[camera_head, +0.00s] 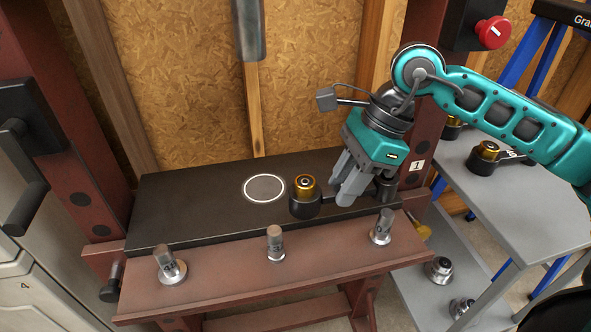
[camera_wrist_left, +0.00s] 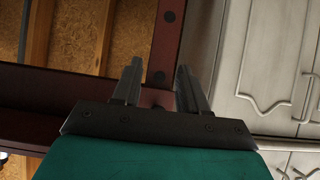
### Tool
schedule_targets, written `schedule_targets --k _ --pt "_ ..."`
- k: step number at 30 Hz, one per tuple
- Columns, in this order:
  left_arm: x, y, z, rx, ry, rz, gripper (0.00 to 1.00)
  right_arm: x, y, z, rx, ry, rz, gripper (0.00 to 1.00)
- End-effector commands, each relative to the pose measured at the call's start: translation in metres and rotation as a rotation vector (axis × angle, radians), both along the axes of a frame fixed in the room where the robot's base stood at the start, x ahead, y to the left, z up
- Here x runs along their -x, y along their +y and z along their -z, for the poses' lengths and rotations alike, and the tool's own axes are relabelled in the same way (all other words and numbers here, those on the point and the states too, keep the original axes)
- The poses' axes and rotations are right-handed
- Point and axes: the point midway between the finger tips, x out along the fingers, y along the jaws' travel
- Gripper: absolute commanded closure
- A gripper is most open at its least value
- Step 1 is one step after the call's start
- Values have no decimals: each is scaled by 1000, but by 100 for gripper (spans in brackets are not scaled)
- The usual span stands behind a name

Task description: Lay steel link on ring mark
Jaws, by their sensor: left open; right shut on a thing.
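The ring mark (camera_head: 264,202) is a thin white circle on the dark bench plate (camera_head: 185,205), and it is empty. The steel link (camera_head: 304,205) is dark, with a gold bushing in its near end. That end is just right of the ring, apart from it. My right gripper (camera_head: 347,195) is shut on the link's bar and hides its middle; a dark end shows right of the fingers. I cannot tell whether the link touches the plate. My left gripper (camera_wrist_left: 158,75) is open and empty in the left wrist view, and is not in the head view.
Several metal pegs (camera_head: 275,243) stand along the red front beam (camera_head: 240,285). A grey side table (camera_head: 520,205) at right holds another gold-bushed part (camera_head: 486,153). A steel ram (camera_head: 249,30) hangs above the plate. Red posts (camera_head: 65,130) flank it. The plate's left part is clear.

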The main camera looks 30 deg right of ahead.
Motion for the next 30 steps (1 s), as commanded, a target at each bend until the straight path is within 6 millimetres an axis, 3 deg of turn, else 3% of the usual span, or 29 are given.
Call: schedule_targets --k 8,24,30 --pt "-4 -5 -1 7 -9 10 57 0 0 46 -3 -2 0 100" --pt "-5 3 -5 -5 -14 -2 57 -84 14 40 -5 -7 0 100" --pt "-2 4 -2 -8 -4 -4 57 -96 15 40 -4 -8 0 100"
